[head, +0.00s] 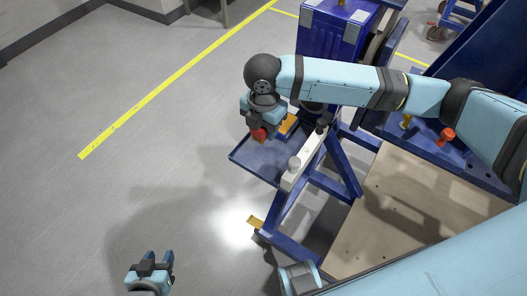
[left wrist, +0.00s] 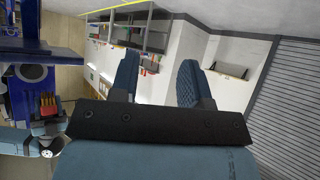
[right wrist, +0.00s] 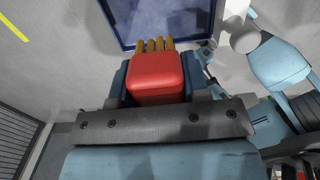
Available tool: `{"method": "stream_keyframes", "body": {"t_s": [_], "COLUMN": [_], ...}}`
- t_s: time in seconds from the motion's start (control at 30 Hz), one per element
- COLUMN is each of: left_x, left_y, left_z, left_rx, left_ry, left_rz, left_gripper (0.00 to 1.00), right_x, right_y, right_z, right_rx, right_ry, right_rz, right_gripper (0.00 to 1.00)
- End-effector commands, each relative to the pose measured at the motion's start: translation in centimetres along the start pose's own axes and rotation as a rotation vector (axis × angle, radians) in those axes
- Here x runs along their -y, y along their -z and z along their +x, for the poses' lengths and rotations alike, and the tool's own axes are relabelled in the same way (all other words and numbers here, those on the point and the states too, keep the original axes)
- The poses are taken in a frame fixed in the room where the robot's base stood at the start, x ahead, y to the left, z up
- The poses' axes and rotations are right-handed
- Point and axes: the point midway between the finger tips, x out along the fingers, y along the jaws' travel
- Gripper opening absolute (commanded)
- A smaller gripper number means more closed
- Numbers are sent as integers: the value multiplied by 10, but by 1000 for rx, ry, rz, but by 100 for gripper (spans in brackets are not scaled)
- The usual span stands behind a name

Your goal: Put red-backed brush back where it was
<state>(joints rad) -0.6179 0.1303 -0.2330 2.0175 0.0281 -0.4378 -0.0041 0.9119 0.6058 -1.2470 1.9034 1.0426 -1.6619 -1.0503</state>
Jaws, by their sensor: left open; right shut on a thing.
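The red-backed brush (right wrist: 156,78) is held between the fingers of my right gripper (right wrist: 157,88), its red back toward the right wrist camera and its tan bristles pointing away. In the head view the brush (head: 258,136) shows as a small red patch under my right gripper (head: 260,130), over the far part of the blue tray (head: 252,165). Whether the bristles touch the tray cannot be told. My left gripper (head: 157,257) is open and empty over the floor at the lower left; its spread fingers also show in the left wrist view (left wrist: 160,85).
An orange-brown item (head: 287,124) lies at the tray's far right, close to my right gripper. A pale bar with knobs (head: 303,162) runs along the tray's right side. A wooden board (head: 400,205) is further right. The floor left of the tray is clear.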

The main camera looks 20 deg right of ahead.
Motion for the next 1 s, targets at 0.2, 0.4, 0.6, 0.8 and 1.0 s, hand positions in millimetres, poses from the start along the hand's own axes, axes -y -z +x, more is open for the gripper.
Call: {"method": "stream_keyframes", "body": {"t_s": [0.2, 0.4, 0.6, 0.8, 1.0], "left_x": [1, 1, 0, -1, -1], "left_y": [5, 10, 8, 5, 5], "left_z": [3, 3, 4, 6, 6], "left_rx": [-13, -23, -21, -16, -15], "left_ry": [0, 0, -1, -2, -2], "left_rz": [-1, -4, -7, -11, -11], "left_gripper": [43, 43, 43, 43, 43], "right_x": [0, 0, 0, 0, 0], "right_y": [0, 0, 0, 0, 0], "right_z": [54, 72, 94, 115, 115], "right_rx": [-1, 0, 0, 0, 0], "right_ry": [2, 0, 1, 0, -1], "right_rz": [1, 0, 2, 0, 0], "right_gripper": [23, 23, 23, 23, 23]}}
